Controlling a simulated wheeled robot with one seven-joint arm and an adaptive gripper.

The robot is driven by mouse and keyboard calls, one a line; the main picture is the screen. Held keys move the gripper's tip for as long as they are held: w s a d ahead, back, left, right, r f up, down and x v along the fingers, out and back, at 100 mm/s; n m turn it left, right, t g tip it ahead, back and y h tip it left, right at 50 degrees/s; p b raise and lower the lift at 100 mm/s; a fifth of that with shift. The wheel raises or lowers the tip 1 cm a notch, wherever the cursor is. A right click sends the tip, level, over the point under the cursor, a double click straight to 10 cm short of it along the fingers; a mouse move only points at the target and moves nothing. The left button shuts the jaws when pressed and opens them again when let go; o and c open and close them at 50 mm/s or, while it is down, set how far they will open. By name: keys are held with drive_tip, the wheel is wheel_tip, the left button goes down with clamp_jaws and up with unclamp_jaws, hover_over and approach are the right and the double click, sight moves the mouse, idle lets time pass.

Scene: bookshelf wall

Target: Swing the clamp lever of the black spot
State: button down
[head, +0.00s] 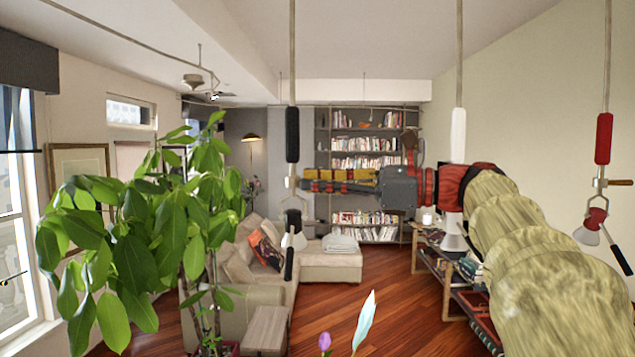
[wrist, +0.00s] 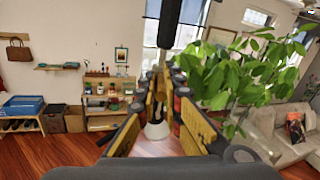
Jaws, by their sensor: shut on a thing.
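The black spot hangs from a ceiling rod left of centre in the head view, with a black sleeve (head: 292,135) and a lamp head with a pale cone (head: 298,240) below. In the wrist view its black sleeve (wrist: 170,22) shows at the top and its pale cone (wrist: 157,130) shows beyond my fingers. My gripper (head: 306,184) reaches in from the right at the height of the clamp between sleeve and lamp. In the wrist view the yellow fingers of my gripper (wrist: 163,88) close around the clamp lever, which is mostly hidden between them.
A white spot (head: 458,135) hangs behind my arm. A red spot (head: 604,138) hangs at the far right, its clamp lever (head: 620,182) sticking out rightward. A leafy plant (head: 150,215) stands at left. A sofa (head: 255,255) and bookshelf (head: 365,145) are behind.

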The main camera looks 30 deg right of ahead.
drive_tip(key=shift+w+d+r+n+g+y+p, duration=0.2)
drive_tip(key=shift+n+g+y+p, duration=0.35)
drive_tip(key=shift+p, duration=0.4)
drive_tip(key=shift+f, duration=0.1)
drive_tip(key=c, duration=2)
unclamp_jaws()
drive_tip(key=shift+o, duration=0.5)
wheel_tip(320, 180, up, 10)
drive_tip(key=shift+f, duration=0.1)
